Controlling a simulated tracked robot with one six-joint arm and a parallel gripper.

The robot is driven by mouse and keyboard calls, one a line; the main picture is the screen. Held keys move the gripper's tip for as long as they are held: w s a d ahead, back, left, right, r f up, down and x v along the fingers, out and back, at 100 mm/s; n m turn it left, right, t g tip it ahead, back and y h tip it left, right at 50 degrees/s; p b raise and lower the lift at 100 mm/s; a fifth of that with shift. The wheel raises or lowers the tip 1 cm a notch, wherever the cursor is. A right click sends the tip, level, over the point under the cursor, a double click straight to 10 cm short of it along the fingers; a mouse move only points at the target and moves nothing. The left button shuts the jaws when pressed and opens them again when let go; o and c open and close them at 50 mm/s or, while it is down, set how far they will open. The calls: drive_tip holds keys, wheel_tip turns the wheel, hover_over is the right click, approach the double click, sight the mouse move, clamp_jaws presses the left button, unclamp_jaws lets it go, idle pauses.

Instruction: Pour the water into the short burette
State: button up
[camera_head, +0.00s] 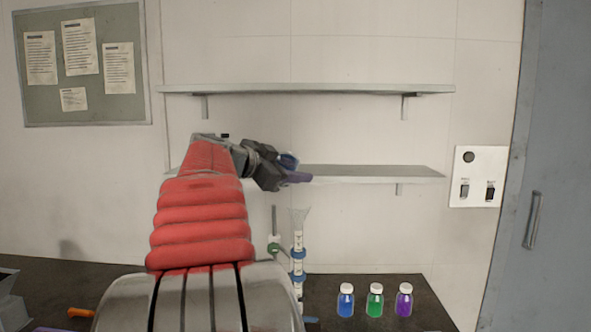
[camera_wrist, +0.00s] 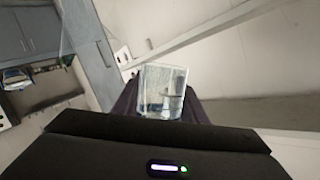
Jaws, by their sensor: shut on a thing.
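My gripper (camera_head: 288,174) is raised in front of the lower wall shelf, its dark purple fingers pointing right. It is shut on a clear glass beaker (camera_wrist: 163,92), which sits between the fingers in the wrist view, with what looks like clear water inside. In the head view only a small bluish part of the beaker (camera_head: 288,159) shows above the fingers. A slim burette (camera_head: 298,266) with a flared clear top and blue clamps stands upright on the bench. The gripper and beaker appear above the burette's top in the picture, apart from it. My arm hides part of its surroundings.
Three capped bottles, blue (camera_head: 345,301), green (camera_head: 375,301) and purple (camera_head: 404,301), stand on the dark bench right of the burette. Two wall shelves (camera_head: 380,171) lie behind.

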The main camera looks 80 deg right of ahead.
drive_tip(key=shift+f, duration=0.35)
